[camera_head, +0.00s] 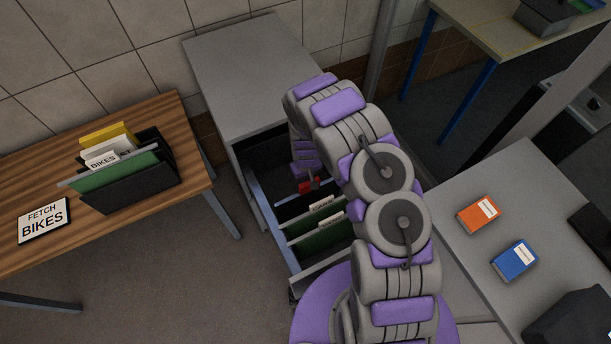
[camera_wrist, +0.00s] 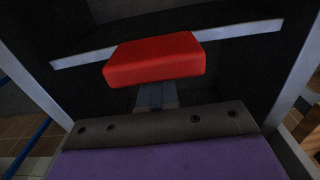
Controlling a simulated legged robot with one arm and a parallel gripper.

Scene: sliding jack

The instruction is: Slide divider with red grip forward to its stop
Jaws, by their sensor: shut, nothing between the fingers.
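The red grip (camera_head: 308,186) shows small in the head view, inside the open drawer (camera_head: 285,243) of the grey cabinet, beside the end of my arm. In the wrist view the red grip (camera_wrist: 156,59) is a large red block just beyond my fingers, in front of a dark divider (camera_wrist: 235,31) with a pale top edge. My gripper (camera_wrist: 157,96) is shut and empty, with its fingertips at or just under the block's near edge. I cannot tell whether they touch it. In the head view my arm hides part of the drawer and most of my gripper.
Green hanging folders (camera_head: 318,241) with white tabs stand in the drawer's near part. A wooden table (camera_head: 130,195) at left holds a file box and a "FETCH BIKES" sign (camera_head: 44,221). A grey counter (camera_head: 470,250) at right bears orange and blue boxes. Drawer side walls flank my gripper.

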